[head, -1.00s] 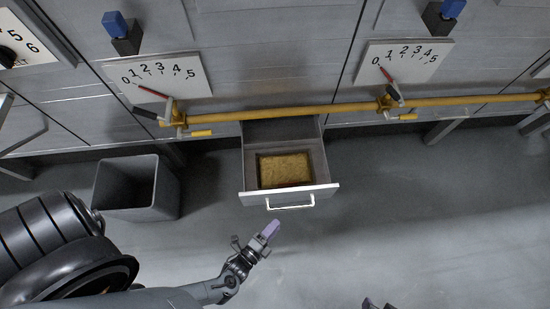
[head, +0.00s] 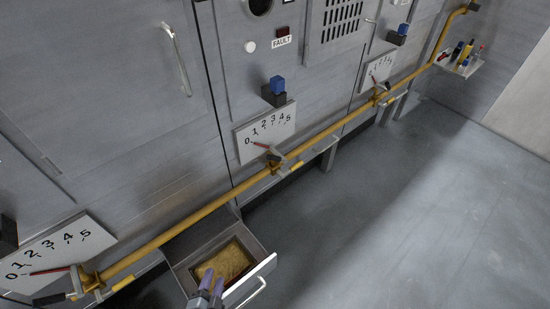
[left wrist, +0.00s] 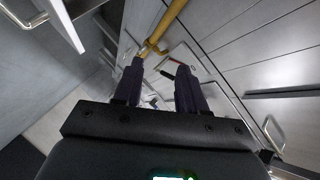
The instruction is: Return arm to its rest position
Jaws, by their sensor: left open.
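My left gripper (head: 212,286) shows at the bottom of the head view, with two purple fingers held apart. In that view it overlaps the open drawer (head: 262,270) and the lower part of the yellow-brown block inside; I cannot tell how high above them it is. In the left wrist view the fingers of my left gripper (left wrist: 160,80) are spread, with nothing between them. The yellow-brown block (head: 231,257) lies in a dark frame in the drawer. My right gripper is not in view.
A yellow pipe (head: 215,205) runs along the grey cabinets. Dial plates (head: 265,130) with red pointers sit above it. A shelf with small coloured items (head: 463,55) is at the far right. The grey floor (head: 400,220) to the right is clear.

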